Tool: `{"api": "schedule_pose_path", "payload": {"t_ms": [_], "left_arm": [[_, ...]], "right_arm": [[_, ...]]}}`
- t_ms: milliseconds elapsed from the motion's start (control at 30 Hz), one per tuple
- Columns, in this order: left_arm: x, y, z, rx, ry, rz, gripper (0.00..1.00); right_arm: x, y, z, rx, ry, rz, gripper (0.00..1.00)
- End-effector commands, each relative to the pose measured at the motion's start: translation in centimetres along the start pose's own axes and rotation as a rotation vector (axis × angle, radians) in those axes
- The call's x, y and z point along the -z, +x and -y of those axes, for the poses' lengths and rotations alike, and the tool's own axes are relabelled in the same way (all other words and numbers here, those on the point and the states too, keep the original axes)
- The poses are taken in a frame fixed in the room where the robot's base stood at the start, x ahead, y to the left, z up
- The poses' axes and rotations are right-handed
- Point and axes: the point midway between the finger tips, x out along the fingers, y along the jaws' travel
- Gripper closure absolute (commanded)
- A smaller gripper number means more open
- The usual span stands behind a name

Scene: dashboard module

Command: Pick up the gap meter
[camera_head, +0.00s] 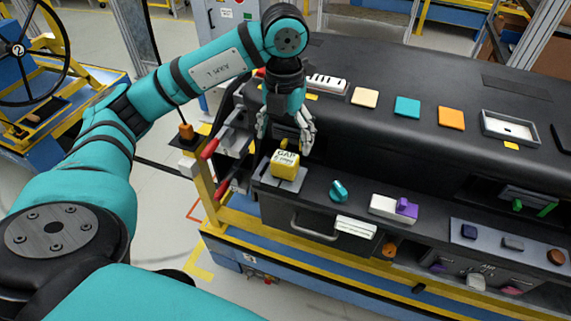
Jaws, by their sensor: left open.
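The gap meter (285,164) is a small yellow block with a pale top face marked "GAP". It sits on a grey plate (270,180) at the left end of the dashboard's lower ledge. My left gripper (284,143) hangs pointing down just above and behind the gap meter, with its fingers apart and nothing seen between them. Whether a fingertip touches the block I cannot tell. My right gripper is out of the picture.
Red-handled levers (209,149) stick out just left of the ledge. A teal knob (339,190) and a white block with a purple switch (394,208) lie to the right. The black dashboard (420,80) rises behind. A drawer handle (312,228) juts out below.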

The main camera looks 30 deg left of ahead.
Motion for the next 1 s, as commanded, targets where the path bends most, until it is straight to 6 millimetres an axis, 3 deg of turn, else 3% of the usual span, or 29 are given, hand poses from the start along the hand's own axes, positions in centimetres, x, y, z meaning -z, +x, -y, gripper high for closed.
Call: {"api": "schedule_pose_path", "payload": {"t_ms": [200, 300, 533, 700, 933, 1000], "left_arm": [[0.0, 2.5, 0.0, 0.000, 0.001, 0.001, 0.19], [0.0, 3.0, 0.0, 0.000, 0.002, 0.001, 0.19], [0.2, 5.9, 0.1, -0.001, 0.000, -0.003, 0.19], [0.1, 7.9, 0.1, 0.001, 0.002, 0.001, 0.19], [0.1, 8.2, 0.2, 0.002, 0.002, 0.002, 0.19], [0.1, 8.2, 0.2, 0.002, 0.002, 0.002, 0.27]], "right_arm": [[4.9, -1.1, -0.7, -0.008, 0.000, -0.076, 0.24], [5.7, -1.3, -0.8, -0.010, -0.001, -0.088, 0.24], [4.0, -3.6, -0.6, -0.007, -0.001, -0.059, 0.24], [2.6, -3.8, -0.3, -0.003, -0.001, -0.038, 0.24], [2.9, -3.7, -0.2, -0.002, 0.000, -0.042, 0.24], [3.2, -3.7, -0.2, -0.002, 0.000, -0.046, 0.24]]}}
